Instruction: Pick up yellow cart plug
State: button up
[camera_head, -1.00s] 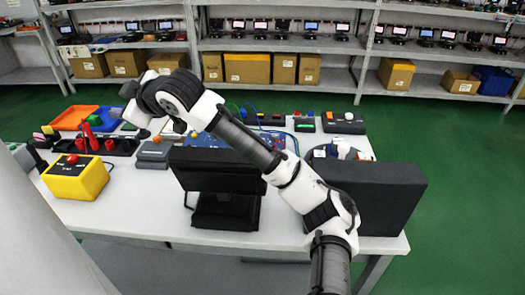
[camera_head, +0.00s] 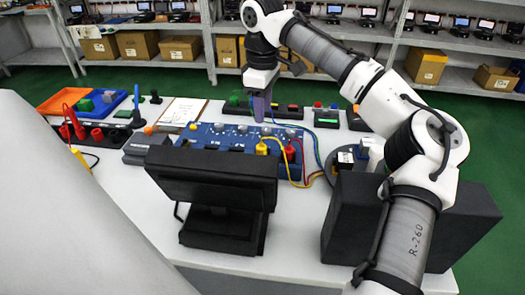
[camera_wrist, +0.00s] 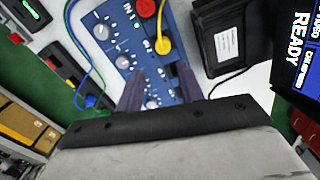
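The yellow plug (camera_head: 262,148) stands at the front right part of the blue panel (camera_head: 206,133), with a red plug (camera_head: 289,152) to its right. In the wrist view the yellow plug (camera_wrist: 163,47) is beyond my fingertips, with the red plug (camera_wrist: 146,8) past it. My gripper (camera_head: 262,110) points down above the rear of the blue panel, apart from the yellow plug. In the wrist view the two fingers of my gripper (camera_wrist: 160,84) are spread with nothing held between them. The lower part of the yellow plug is partly hidden by the monitor in the head view.
A dark monitor (camera_head: 212,180) stands in front of the panel. A black box (camera_head: 345,215) is at the right. Blue, yellow and red cables loop right of the plugs. A clipboard (camera_head: 183,111) and red-topped parts (camera_head: 75,125) are to the left.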

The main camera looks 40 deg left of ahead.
aim_at(261, 143)
notch_tip(261, 143, down, 7)
jog(key=shift+s+r, duration=0.1)
jog(key=shift+r, duration=0.05)
jog(key=shift+s+a+f+p, duration=0.1)
jog(key=shift+f+p, duration=0.3)
jog(key=shift+f, duration=1)
jog(key=shift+s+f+p, duration=0.1)
jog(key=shift+f+p, duration=0.3)
jog(key=shift+f, duration=0.95)
jog(key=c, duration=0.8)
jog(key=shift+o, duration=0.2)
